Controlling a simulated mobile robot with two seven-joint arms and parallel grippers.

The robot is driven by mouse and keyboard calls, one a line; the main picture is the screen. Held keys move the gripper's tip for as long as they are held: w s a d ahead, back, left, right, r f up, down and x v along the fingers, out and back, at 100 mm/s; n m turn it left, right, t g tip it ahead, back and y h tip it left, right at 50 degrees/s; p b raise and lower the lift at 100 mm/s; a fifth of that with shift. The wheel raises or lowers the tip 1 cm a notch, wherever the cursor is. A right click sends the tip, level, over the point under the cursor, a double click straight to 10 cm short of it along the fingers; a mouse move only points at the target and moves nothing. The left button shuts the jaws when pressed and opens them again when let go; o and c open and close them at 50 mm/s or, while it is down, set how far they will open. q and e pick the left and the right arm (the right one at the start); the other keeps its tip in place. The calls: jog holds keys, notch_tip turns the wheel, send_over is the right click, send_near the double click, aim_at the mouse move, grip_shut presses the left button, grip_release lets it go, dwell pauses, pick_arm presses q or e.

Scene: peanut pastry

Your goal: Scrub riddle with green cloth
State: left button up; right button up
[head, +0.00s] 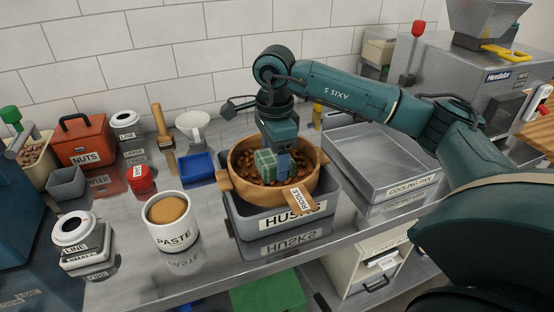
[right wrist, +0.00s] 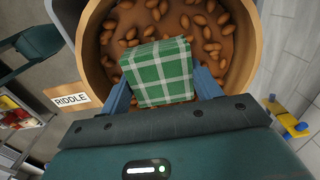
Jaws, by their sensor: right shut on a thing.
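The riddle (head: 238,180) is a round tan sieve with a "RIDDLE" tag, resting on the grey bin marked "HUSKS" (head: 247,222). Several brown nuts lie inside it. My right gripper (head: 277,165) reaches down into the riddle and is shut on the green checked cloth (head: 265,163). In the right wrist view the cloth (right wrist: 160,72) is a folded pad between the two blue fingers, over the riddle's floor (right wrist: 195,8) among the nuts. Whether it presses on the floor is hard to tell. My left gripper is not in view.
The cooling pan (head: 380,160) stands right of the riddle, empty. A paste pot (head: 170,235), a blue tray (head: 196,168) and a white funnel-like cup (head: 193,126) stand to the left. A red nuts box (head: 85,143) is farther left. Bare counter lies in front.

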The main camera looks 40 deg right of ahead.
aim_at(270, 150)
jog(key=shift+w+d+f, duration=0.15)
jog(key=shift+w+d, duration=0.05)
jog(key=shift+w, duration=0.55)
jog(key=shift+w+d+f, duration=0.1)
jog(key=shift+w+d, duration=0.1)
jog(key=shift+w, duration=0.5)
jog(key=shift+d+r, duration=0.1)
jog(key=shift+d, duration=0.05)
